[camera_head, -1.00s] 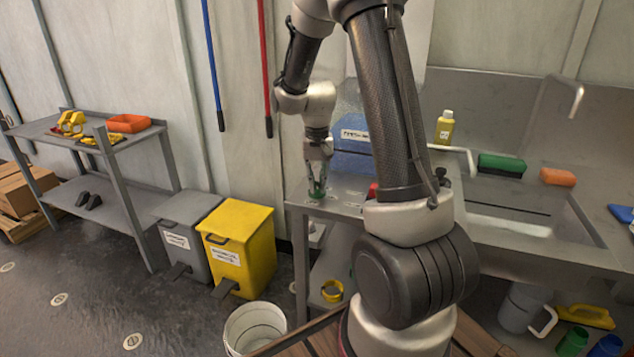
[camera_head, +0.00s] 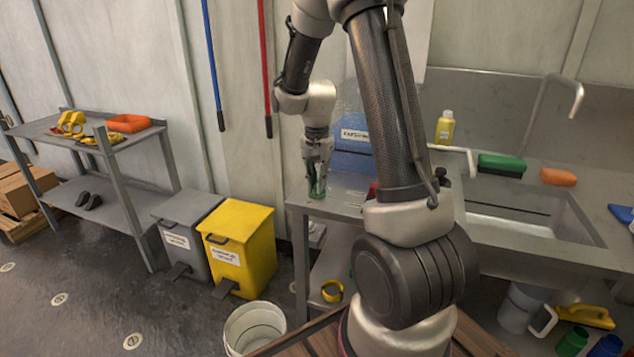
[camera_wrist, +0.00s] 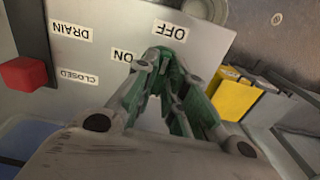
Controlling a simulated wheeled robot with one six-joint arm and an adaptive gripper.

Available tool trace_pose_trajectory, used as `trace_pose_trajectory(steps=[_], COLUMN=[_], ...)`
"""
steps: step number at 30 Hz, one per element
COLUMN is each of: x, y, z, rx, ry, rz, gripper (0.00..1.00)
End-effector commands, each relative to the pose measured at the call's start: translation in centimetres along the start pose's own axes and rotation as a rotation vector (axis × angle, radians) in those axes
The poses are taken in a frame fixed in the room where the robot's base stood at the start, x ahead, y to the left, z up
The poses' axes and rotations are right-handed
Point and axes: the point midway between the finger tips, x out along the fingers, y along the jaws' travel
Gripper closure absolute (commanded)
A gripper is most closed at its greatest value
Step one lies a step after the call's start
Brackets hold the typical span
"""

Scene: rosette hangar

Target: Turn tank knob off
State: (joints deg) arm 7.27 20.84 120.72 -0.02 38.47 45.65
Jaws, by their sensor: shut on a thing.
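My gripper (camera_wrist: 175,80) points down at the metal counter panel in the wrist view, its fingers shut around a green knob (camera_wrist: 174,58). The knob's end shows beside the OFF label (camera_wrist: 169,31), with the ON label (camera_wrist: 124,56) a little to the left. Green also shows along the inner sides of the fingers, and the fingers hide much of the knob, so its exact angle is hard to tell. In the head view my gripper (camera_head: 317,185) is at the left end of the counter, in front of the blue tank (camera_head: 350,163).
A red knob (camera_wrist: 24,73) sits near the DRAIN and CLOSED labels. The steel counter (camera_head: 345,200) runs right to a sink with a yellow bottle (camera_head: 445,128) behind it. A yellow bin (camera_head: 240,245) and a white bucket (camera_head: 254,328) stand on the floor at the left.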

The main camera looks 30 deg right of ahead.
Motion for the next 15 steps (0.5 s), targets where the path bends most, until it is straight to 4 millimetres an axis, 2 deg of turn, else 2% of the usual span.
trace_pose_trajectory(steps=[7, 8, 11, 15], x=[-0.06, -0.06, -0.06, -0.03], y=[-0.05, -0.05, -0.04, -0.03], z=[-0.06, -0.06, -0.05, -0.03], rx=[0.002, 0.002, 0.001, 0.001], ry=[0.002, 0.002, 0.001, 0.001], rz=[-0.002, -0.002, -0.002, -0.001], gripper=[1.00, 0.86, 0.68, 0.66])
